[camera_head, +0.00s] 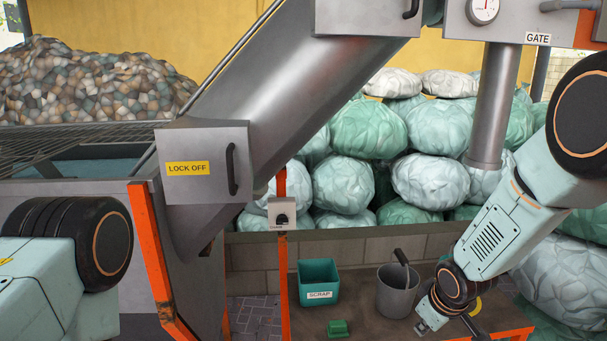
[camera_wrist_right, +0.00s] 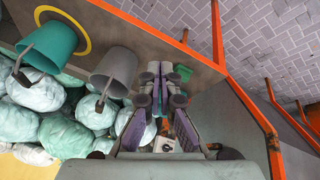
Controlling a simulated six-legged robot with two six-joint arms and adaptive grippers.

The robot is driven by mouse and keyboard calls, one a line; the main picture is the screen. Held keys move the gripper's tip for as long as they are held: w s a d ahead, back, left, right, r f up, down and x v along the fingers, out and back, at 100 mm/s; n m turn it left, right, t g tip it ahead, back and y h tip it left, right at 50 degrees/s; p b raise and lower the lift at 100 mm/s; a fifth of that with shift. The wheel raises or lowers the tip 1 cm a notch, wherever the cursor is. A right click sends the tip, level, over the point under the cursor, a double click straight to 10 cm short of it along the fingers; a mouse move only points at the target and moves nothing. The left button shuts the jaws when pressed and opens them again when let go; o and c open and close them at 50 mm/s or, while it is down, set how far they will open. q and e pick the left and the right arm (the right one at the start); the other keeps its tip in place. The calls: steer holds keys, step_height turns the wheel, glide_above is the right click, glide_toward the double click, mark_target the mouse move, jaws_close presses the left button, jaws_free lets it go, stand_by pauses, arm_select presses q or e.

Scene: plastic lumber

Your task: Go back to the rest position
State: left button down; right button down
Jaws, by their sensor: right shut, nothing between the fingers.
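My right arm comes in from the right in the head view. Its wrist hangs low over the right part of the workbench, and its fingers are mostly cut off by the lower edge. In the right wrist view my right gripper (camera_wrist_right: 155,72) is shut, its fingers together with nothing between them. It appears clear of the grey bucket (camera_wrist_right: 115,68) and the small green piece (camera_wrist_right: 182,72). Of my left arm only a link and a dark round joint show at the left edge of the head view; its gripper is out of sight.
The brown bench (camera_head: 360,322) carries the teal SCRAP bin (camera_head: 319,283), the grey bucket (camera_head: 396,290) and the green piece (camera_head: 338,328). A teal bucket (camera_wrist_right: 48,45) stands near a yellow ring. A grey chute (camera_head: 290,80), orange posts and a low wall (camera_head: 345,246) with bags behind enclose the space.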

steer(key=s+a+f+m+g+b, duration=0.1)
steer(key=s+a+f+b, duration=0.1)
steer(key=s+f, duration=0.7)
steer(key=s+f+m+g+b, duration=0.1)
steer(key=s+f+m+b, duration=0.1)
steer(key=s+f, duration=0.3)
steer(key=s+f+m+g+b, duration=0.1)
steer(key=s+f+b, duration=0.2)
steer(key=s, duration=1.1)
steer(key=s+f+m+g+b, duration=0.1)
steer(key=s+f+m+b, duration=0.1)
steer(key=s+f, duration=0.5)
steer(key=s+b, duration=0.1)
steer(key=s, duration=0.2)
steer(key=shift+a+f+m+g, duration=0.15)
steer(key=shift+f+m+g, duration=0.15)
steer(key=shift+f, duration=0.1)
